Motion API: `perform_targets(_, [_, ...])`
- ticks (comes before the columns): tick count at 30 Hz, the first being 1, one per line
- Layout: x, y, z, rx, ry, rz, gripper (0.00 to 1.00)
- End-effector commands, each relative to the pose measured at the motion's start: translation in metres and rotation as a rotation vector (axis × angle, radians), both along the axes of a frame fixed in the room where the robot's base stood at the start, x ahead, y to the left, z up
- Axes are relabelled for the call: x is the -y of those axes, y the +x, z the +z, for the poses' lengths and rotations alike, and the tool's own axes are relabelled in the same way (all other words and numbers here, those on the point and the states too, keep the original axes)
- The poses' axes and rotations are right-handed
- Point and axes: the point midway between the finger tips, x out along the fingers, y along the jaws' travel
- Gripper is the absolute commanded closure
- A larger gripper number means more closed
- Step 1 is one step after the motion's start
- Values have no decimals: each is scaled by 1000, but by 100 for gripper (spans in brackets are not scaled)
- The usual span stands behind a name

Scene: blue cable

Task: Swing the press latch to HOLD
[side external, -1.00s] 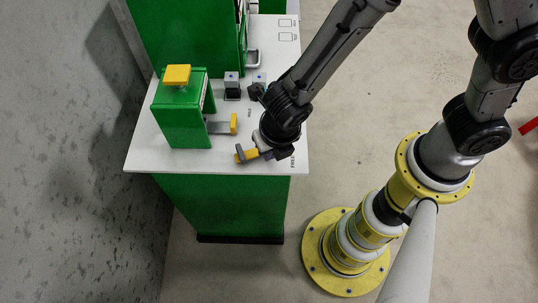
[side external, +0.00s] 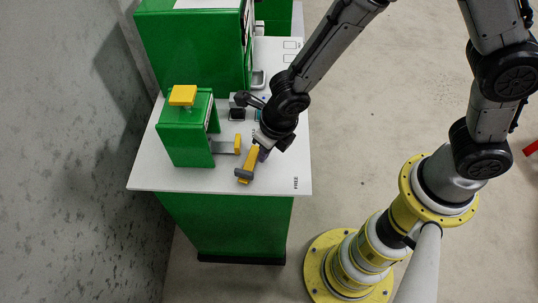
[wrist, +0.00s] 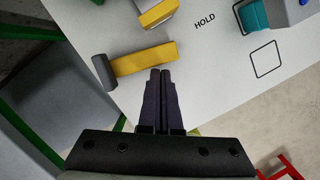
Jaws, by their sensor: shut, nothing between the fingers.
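The latch is a yellow bar (side external: 251,160) with a grey crosspiece (side external: 243,174) at its front end, low over the white bench top in front of the green press (side external: 185,130). In the wrist view the bar (wrist: 145,59) lies across the view, its grey end (wrist: 104,70) at left. My gripper (side external: 262,153) is shut and empty, pointing down at the bar's right side. In the wrist view its fingertips (wrist: 160,72) are right beside the bar's near edge; I cannot tell whether they touch. The HOLD label (wrist: 205,20) is beyond the bar; the FREE label (side external: 296,183) is at the front right.
A yellow-ended grey slide (side external: 237,144) sticks out of the press, close to the latch. A yellow knob (side external: 183,95) tops the press. Behind my gripper are a black block (side external: 237,113) and a teal piece (wrist: 252,15). The bench's front right is clear.

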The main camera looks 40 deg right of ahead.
Motion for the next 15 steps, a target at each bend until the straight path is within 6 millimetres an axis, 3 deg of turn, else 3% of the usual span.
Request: perform_targets(15, [-3,15,0,0,0,-1,100])
